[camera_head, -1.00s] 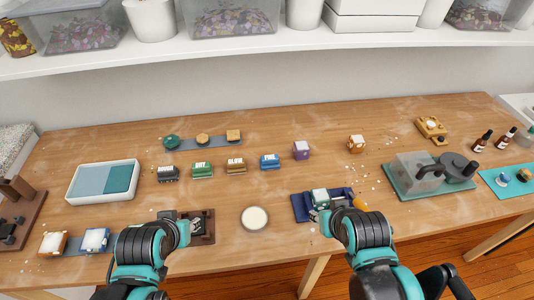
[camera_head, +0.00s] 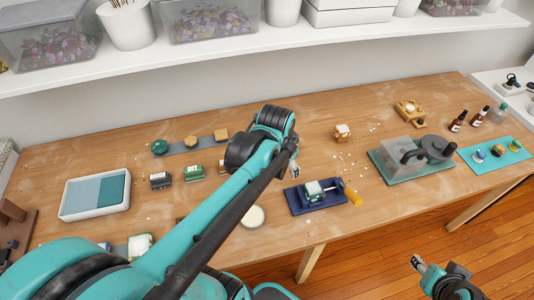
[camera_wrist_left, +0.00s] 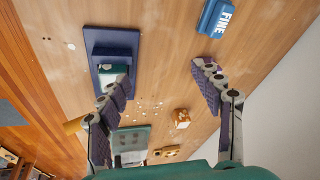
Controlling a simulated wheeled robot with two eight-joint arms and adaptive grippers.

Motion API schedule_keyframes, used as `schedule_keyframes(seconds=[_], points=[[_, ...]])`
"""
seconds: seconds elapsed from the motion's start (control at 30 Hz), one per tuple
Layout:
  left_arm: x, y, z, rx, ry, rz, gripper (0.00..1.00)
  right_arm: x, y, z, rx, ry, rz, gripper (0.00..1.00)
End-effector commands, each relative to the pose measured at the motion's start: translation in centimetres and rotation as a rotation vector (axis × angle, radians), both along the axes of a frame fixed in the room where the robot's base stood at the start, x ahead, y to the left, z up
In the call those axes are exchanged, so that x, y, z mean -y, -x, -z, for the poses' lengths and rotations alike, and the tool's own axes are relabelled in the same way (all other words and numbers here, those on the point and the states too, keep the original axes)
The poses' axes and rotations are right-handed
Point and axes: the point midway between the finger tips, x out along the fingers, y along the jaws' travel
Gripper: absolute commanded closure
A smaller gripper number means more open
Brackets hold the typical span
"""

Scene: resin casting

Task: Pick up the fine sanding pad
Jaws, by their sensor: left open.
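The fine sanding pad (camera_wrist_left: 215,18) is a blue block with a white FINE label, at the top edge of the left wrist view. In the head view my left arm hides it. My left gripper (camera_wrist_left: 160,80) is open with nothing between its fingers; the pad lies beyond the right-hand finger's tip, apart from it. In the head view this gripper (camera_head: 295,168) hangs over the table, left of and behind the navy fixture. My right gripper (camera_head: 419,264) is off the table's front edge at the lower right, too small to read its jaws.
The navy fixture (camera_head: 298,203) holds a teal and white piece and has a yellow handle. Other pads, one dark (camera_head: 160,181) and one green (camera_head: 194,173), stand left of my arm. A small wooden block (camera_head: 342,132) stands farther back. A lidded machine (camera_head: 400,160) is at the right.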

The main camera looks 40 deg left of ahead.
Motion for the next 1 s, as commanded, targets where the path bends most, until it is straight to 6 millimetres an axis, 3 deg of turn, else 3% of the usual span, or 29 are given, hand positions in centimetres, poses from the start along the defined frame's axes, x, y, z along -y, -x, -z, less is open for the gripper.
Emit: schedule_keyframes(seconds=[0.03, 0.2, 0.4, 0.6, 1.0], points=[[-1.9, -1.3, -0.5, -0.045, -0.013, 0.029, 0.34, 0.0, 0.0, -1.3, 0.0, 0.0, 0.0, 0.56], [-7.5, -3.7, 1.1, -0.197, -0.028, 0.18, 0.34, 0.0, 0.0, -3.3, 0.0, 0.0, 0.0, 0.56], [-12.1, -4.7, 3.7, -0.306, -0.005, 0.313, 0.34, 0.0, 0.0, -4.7, 0.0, 0.0, 0.0, 0.56], [-13.7, -4.8, 5.5, -0.341, 0.009, 0.366, 0.34, 0.0, 0.0, -4.8, 0.0, 0.0, 0.0, 0.56], [-13.7, -5.1, 10.1, -0.342, 0.01, 0.368, 0.34, 0.0, 0.0, -2.5, 0.0, 0.0, 0.0, 0.56]])
